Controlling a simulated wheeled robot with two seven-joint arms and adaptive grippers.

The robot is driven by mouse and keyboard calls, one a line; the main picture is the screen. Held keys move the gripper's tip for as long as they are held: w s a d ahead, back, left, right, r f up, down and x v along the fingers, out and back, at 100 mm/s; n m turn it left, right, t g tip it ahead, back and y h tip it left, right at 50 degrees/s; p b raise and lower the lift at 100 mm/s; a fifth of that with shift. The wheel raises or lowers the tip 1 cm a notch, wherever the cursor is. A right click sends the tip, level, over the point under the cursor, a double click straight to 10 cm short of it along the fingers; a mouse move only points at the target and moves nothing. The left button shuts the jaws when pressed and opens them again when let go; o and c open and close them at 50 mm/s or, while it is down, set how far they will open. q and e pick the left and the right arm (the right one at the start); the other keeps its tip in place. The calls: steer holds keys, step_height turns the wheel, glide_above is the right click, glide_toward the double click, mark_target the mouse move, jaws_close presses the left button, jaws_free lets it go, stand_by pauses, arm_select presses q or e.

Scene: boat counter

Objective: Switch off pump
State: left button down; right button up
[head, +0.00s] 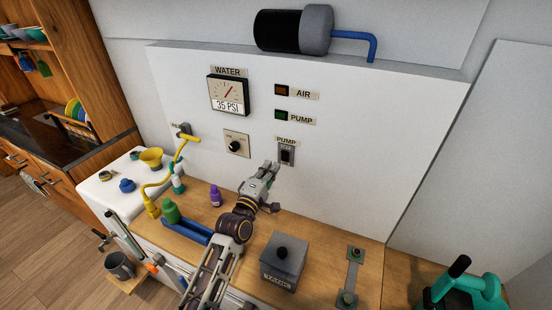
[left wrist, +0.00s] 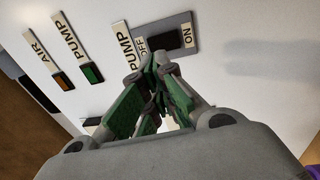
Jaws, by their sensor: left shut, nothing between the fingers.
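The pump switch (head: 286,156) is a dark rocker on a small plate under a PUMP label, on the white wall panel. In the left wrist view the switch plate (left wrist: 205,42) shows OFF at one end and ON at the other. My left gripper (head: 271,168) is shut and empty, just left of and below the switch. In the left wrist view its fingertips (left wrist: 158,65) overlap the OFF end and hide part of the plate. I cannot tell whether they touch it. My right gripper is not in view.
A green PUMP indicator (head: 281,114) and an amber AIR indicator (head: 281,90) are above. A water gauge (head: 228,95) reads 35 PSI, with a knob plate (head: 237,144) below. A grey box (head: 283,262) and purple bottle (head: 215,196) stand on the wooden counter (head: 325,230).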

mark_target(285, 157)
arm_select(q)
steer(key=shift+p+x, duration=0.45)
steer(key=shift+x, duration=1.9)
steer(key=shift+w, duration=0.1)
